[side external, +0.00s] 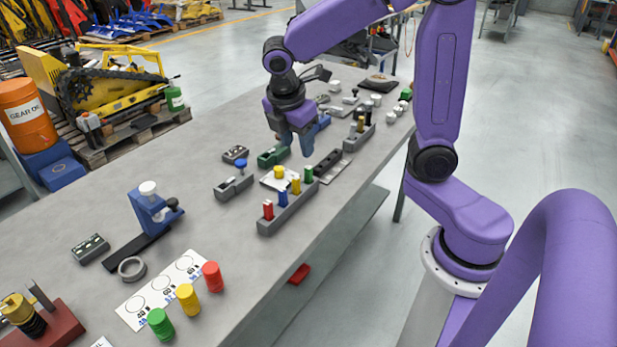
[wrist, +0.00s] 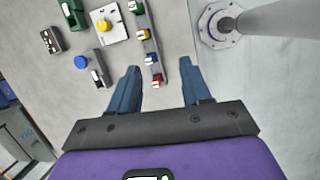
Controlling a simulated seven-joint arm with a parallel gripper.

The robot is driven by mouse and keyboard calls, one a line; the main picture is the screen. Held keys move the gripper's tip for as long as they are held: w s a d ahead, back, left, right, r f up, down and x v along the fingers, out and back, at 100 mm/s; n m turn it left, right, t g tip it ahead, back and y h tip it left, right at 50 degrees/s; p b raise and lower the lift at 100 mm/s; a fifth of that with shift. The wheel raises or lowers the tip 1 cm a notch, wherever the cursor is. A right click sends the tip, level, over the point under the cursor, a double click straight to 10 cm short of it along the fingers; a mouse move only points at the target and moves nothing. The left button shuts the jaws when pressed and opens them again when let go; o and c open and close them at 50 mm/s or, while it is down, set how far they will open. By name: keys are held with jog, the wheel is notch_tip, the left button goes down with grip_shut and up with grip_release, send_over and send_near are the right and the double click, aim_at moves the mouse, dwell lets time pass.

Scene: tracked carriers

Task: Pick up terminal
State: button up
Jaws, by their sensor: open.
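A grey rail (side external: 290,212) on the bench holds upright coloured blocks that look like terminals: red (side external: 268,209), blue (side external: 282,199), yellow (side external: 296,186) and green (side external: 308,174). I cannot tell which one is meant. In the wrist view the rail (wrist: 152,47) runs upward, with red (wrist: 157,81) nearest, then blue (wrist: 151,59), yellow (wrist: 143,35) and green (wrist: 136,7). My gripper (side external: 297,147) is open and empty above the bench. In the wrist view its fingertips (wrist: 160,76) lie on either side of the red block in the picture, with height between them.
A white plate with a yellow knob (side external: 279,173) and a grey block with a blue knob (side external: 236,183) stand close to the rail. A green block (side external: 273,156) and a long dark tray (side external: 328,168) are nearby. The bench edge lies just right of the rail.

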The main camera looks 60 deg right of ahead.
jog(key=w+d+h, duration=0.1)
jog(key=w+d, duration=0.3)
jog(key=n, duration=0.1)
send_near(308, 167)
jog(key=shift+g, duration=0.3)
jog(key=x, duration=0.4)
jog(key=shift+f, duration=0.35)
jog(key=shift+x, duration=2.75)
jog(key=shift+w+d, duration=0.1)
jog(key=shift+w, duration=0.05)
grip_shut()
